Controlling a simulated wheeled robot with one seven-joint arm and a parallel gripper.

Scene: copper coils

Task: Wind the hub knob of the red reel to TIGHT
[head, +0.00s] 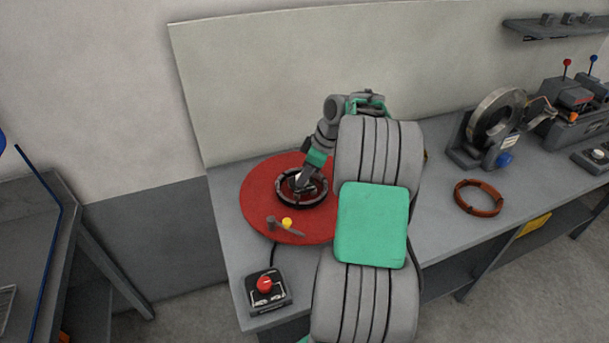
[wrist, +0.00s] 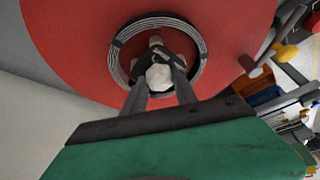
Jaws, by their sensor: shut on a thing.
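The red reel (head: 258,192) is a flat red disc lying on the grey bench at the left end. It fills much of the wrist view (wrist: 70,50). A ring of grey wire (wrist: 197,45) sits around its centre. The pale hub knob (wrist: 158,76) shows in the wrist view inside that ring, between my fingers. My gripper (wrist: 160,82) is shut on the hub knob from above. In the head view my gripper (head: 303,181) is at the reel's centre, and the knob is hidden there. I cannot read any TIGHT mark.
A small yellow knob (head: 287,222) and a grey handle lie at the reel's near edge. A box with a red button (head: 265,284) stands at the bench's front left. A copper coil (head: 479,198) lies to the right, near a coil machine (head: 490,135). Bench between is partly clear.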

